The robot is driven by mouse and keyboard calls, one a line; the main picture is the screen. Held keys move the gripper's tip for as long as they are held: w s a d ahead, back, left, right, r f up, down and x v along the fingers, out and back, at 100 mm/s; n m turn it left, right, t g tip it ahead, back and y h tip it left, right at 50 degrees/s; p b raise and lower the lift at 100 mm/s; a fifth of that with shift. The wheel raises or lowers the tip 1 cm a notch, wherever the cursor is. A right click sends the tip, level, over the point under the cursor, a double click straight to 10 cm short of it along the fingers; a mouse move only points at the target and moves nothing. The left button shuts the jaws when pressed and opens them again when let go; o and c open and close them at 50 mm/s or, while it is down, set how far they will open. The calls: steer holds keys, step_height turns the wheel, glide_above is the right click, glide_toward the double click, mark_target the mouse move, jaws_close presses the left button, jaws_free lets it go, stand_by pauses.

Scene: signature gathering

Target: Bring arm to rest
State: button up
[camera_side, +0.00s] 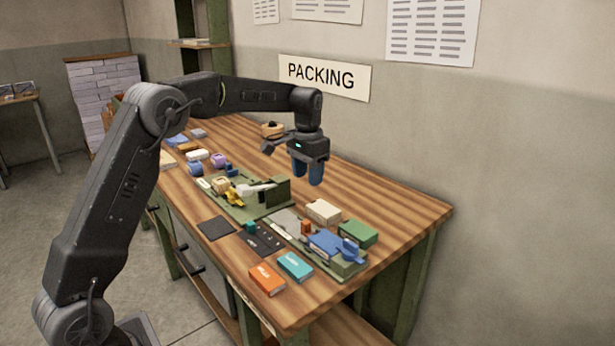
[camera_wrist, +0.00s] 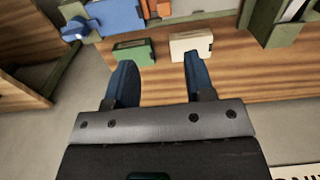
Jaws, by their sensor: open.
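My gripper (camera_side: 308,172) hangs from my arm above the back part of the wooden table (camera_side: 400,212), near the wall. Its two blue fingers point down and stand apart, with nothing between them. In the wrist view the gripper (camera_wrist: 155,82) is also open and empty. A cream box (camera_side: 323,211) and a green box (camera_side: 358,233) lie on the table to the right of the gripper in the side view. In the wrist view the green box (camera_wrist: 133,50) and the cream box (camera_wrist: 191,45) lie beyond the fingertips.
A green fixture (camera_side: 275,193) and a blue item (camera_side: 327,243) on a second fixture stand mid-table. An orange box (camera_side: 267,279) and a teal box (camera_side: 295,266) lie near the front edge. Several small items lie at the far left. The wall with a PACKING sign (camera_side: 323,77) is close behind.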

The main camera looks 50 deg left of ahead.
steer(key=s+d+r+t, duration=0.1)
steer(key=s+d+r, duration=0.3)
steer(key=s, duration=0.3)
steer(key=s+d+r+t, duration=0.2)
steer(key=s+d+r, duration=0.25)
steer(key=s, duration=0.35)
steer(key=s+d+f+t, duration=0.1)
steer(key=s+d+f, duration=0.1)
steer(key=s, duration=0.6)
steer(key=s+d+f+t, duration=0.1)
steer(key=s+d+f, duration=0.1)
steer(key=s, duration=0.6)
steer(key=shift+d+f+t, duration=0.25)
steer(key=shift+d+t, duration=0.05)
steer(key=shift+d, duration=0.05)
